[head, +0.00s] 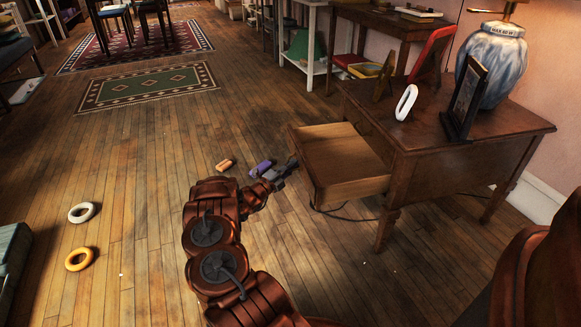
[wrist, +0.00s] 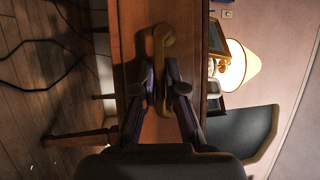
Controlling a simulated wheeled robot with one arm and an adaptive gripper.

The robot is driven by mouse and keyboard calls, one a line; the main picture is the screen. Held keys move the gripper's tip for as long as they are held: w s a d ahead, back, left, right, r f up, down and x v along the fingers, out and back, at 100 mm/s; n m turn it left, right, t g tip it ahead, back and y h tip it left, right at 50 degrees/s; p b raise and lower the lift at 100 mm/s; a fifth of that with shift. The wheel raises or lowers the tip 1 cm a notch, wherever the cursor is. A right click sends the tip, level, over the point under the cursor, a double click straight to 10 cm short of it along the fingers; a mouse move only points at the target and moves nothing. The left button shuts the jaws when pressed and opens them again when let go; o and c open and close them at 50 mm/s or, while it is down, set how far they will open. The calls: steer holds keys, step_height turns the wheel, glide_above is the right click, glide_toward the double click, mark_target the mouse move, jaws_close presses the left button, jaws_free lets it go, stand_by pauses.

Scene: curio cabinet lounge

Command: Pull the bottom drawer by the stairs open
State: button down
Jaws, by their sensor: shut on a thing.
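A wooden drawer (head: 345,187) stands pulled out of the left side of a brown wooden desk (head: 445,160) in the head view. Its inside looks empty. In the wrist view, my gripper (wrist: 163,90) is shut on a tan curved handle (wrist: 162,36) on the brown drawer front (wrist: 133,40). The fingers hide the handle's middle. No stairs show, and I see just this one drawer.
A lamp with a blue-white base (head: 492,62), a dark frame (head: 464,98) and a white ring (head: 406,102) stand on the desk. Floor left of my arm is mostly clear.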

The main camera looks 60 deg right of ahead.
steer(key=c, duration=1.5)
jaws_free()
steer(key=shift+w+a, duration=0.1)
steer(key=v, duration=1.1)
steer(key=shift+a, duration=0.4)
steer(key=shift+w, duration=0.1)
